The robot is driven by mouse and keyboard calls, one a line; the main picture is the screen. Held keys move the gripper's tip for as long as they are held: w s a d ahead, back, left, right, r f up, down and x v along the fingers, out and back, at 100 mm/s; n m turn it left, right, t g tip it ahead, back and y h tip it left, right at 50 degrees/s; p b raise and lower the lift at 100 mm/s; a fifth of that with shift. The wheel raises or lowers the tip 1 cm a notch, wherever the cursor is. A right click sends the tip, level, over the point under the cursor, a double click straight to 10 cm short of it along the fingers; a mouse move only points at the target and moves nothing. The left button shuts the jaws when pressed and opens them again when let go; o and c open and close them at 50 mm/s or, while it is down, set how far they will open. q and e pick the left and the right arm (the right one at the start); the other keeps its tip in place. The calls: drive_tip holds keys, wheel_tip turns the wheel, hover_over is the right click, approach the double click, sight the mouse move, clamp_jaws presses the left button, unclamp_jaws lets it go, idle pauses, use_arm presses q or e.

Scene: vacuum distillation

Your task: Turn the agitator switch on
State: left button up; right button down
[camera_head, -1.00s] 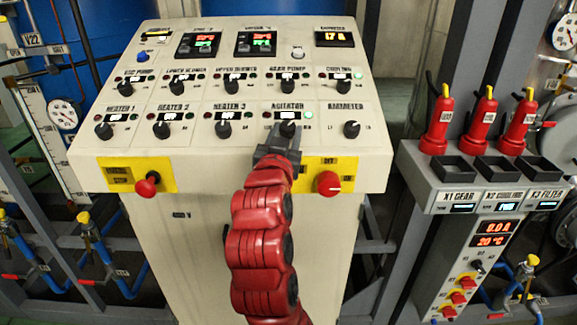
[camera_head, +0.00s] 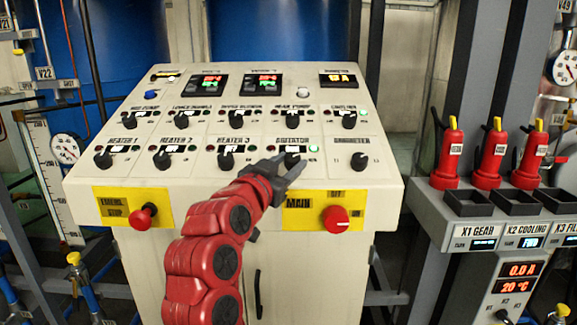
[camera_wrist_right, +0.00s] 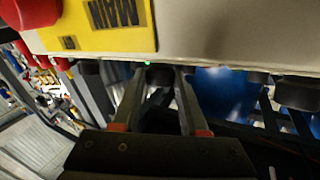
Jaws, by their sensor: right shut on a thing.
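The agitator switch (camera_head: 291,160) is a black knob in the lower row of the cream control panel (camera_head: 230,187), under its label. A green light (camera_head: 314,148) glows to its right; the small display above the knob is too blurred to read. My right gripper (camera_head: 284,168), on the red arm, is at this knob, its fingers on either side of it. In the right wrist view the two grey fingers (camera_wrist_right: 158,92) are apart, with the dark knob between their tips. My left gripper is not in view.
The red main switch (camera_head: 336,219) sits close below and to the right of the gripper. The red emergency stop (camera_head: 144,216) is at lower left. Other black knobs flank the agitator switch, such as the heater 3 knob (camera_head: 227,159).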

drive_tip(key=shift+c, duration=2.2)
unclamp_jaws()
drive_tip(key=shift+w, duration=0.1)
drive_tip(key=v, duration=1.7)
drive_tip(key=shift+s, duration=0.25)
drive_tip(key=shift+a+f, duration=0.1)
